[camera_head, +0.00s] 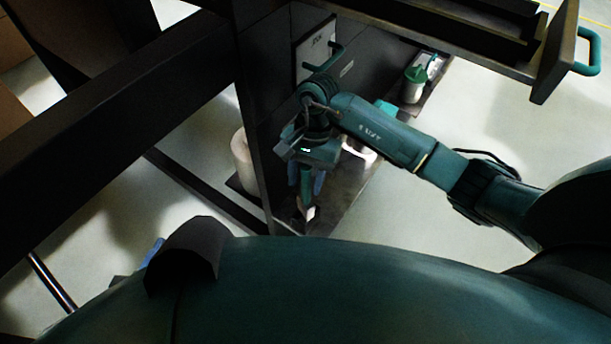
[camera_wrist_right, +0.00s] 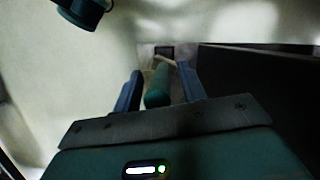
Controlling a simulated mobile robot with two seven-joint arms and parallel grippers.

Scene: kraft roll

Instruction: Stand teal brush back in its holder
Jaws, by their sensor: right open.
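The teal brush (camera_wrist_right: 157,88) shows in the right wrist view as a teal handle with a pale far end, between the two blue fingers of my right gripper (camera_wrist_right: 158,92). The fingers are open, with a gap visible on the left side of the handle. In the head view my right gripper (camera_head: 306,182) points down over a dark low shelf, with the brush's teal handle between its fingers and a pale piece below. A small blue piece at the lower left looks like part of my left gripper (camera_head: 152,252); the rest is hidden. I cannot clearly identify the holder.
A white canister with a green top (camera_head: 412,92) stands farther along the shelf (camera_head: 345,190). A pale roll (camera_head: 241,160) stands behind a dark upright post (camera_head: 258,130) close left of my gripper. An open drawer with a teal handle (camera_head: 590,52) juts out at upper right.

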